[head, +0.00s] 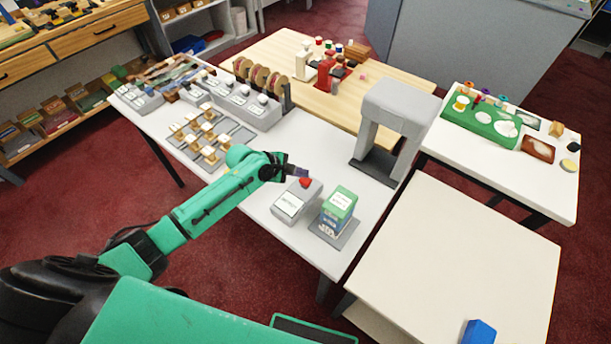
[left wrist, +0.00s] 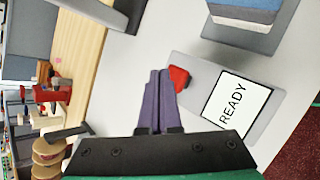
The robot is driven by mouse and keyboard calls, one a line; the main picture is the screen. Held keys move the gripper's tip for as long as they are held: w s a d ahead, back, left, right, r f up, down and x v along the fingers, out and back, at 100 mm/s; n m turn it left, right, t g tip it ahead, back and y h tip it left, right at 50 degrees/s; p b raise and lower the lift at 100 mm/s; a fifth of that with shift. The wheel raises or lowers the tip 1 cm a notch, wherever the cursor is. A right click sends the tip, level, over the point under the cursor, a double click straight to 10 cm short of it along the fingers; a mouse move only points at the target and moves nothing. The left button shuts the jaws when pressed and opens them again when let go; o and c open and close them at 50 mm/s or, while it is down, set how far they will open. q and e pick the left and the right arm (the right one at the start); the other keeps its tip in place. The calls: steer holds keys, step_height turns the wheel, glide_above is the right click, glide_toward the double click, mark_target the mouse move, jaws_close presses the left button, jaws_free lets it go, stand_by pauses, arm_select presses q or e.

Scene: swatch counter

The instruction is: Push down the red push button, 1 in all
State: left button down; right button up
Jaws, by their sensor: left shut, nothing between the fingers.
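The red push button (head: 305,182) sits on a grey box (head: 312,193) with a white label on the white counter (head: 262,195). In the left wrist view the red button (left wrist: 179,77) is beside the fingertips, and the box's label (left wrist: 238,110) reads READY. My left gripper (head: 303,173) is shut and empty, with its fingertips right at the button. In the left wrist view its fingers (left wrist: 159,75) partly overlap the button's edge; I cannot tell whether they touch it. My right gripper is not in view.
A green-topped box (head: 340,202) stands on a grey base just right of the button box. A grey arch (head: 395,112) stands behind it. Several cream-topped pieces (head: 208,150) stand left of my arm. The white table (head: 455,245) at right is mostly clear.

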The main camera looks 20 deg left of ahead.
mark_target(301, 180)
arm_select(q)
steer(key=shift+r, duration=0.1)
step_height(301, 180, up, 3)
steer(key=p, duration=0.3)
steer(key=shift+r+p, duration=0.45)
steer(key=shift+r, duration=0.55)
